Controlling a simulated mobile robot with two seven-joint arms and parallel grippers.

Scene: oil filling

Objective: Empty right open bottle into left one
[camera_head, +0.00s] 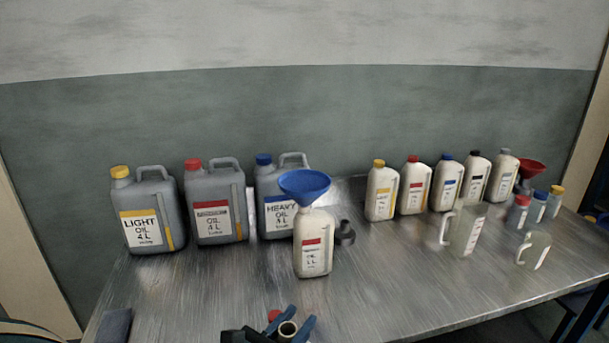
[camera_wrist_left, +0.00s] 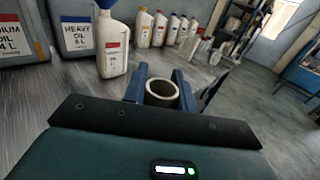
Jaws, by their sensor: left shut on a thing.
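A white oil bottle (camera_head: 313,257) with a red label stands upright on the table, with a blue funnel (camera_head: 305,186) in its neck. This bottle also shows in the left wrist view (camera_wrist_left: 114,48). My left gripper (camera_head: 290,329) is at the bottom of the head view, at the table's near side. A small red cap (camera_head: 274,315) shows beside the fingers. My right gripper is not in view.
Grey canisters (camera_head: 216,217) stand at the back left of the metal table (camera_head: 400,290). Several white bottles (camera_head: 413,189) stand in a row at the back right. Clear jugs (camera_head: 467,232), small capped bottles (camera_head: 538,207) and a red funnel (camera_head: 530,168) stand at right.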

